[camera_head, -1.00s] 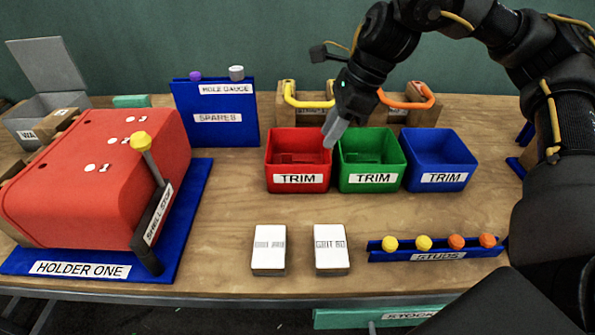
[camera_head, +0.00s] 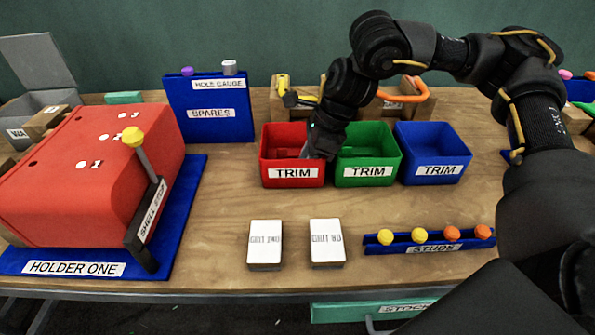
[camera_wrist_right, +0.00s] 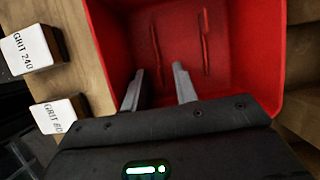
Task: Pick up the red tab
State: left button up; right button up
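The red bin labelled TRIM (camera_head: 293,174) stands at the left of a row of three bins. In the right wrist view, the red bin (camera_wrist_right: 258,50) holds two thin red strips, one left (camera_wrist_right: 156,46) and one right (camera_wrist_right: 206,48), which look like red tabs. They are hard to tell from the bin's red floor. My right gripper (camera_head: 318,150) reaches down over the bin's right side. In the wrist view its two grey fingers (camera_wrist_right: 158,84) are apart with nothing between them, near the strips. The head view hides the fingertips. My left gripper is not in view.
A green bin (camera_head: 366,173) and a blue bin (camera_head: 437,171) stand to the right. Two white grit blocks (camera_head: 265,245) (camera_head: 327,243) and a stud rack (camera_head: 415,247) lie in front. A red holder (camera_head: 85,200) stands left. Bare table lies between.

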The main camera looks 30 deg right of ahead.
grip_shut()
dwell(0.4)
notch_tip(320, 180, up, 10)
dwell(0.5)
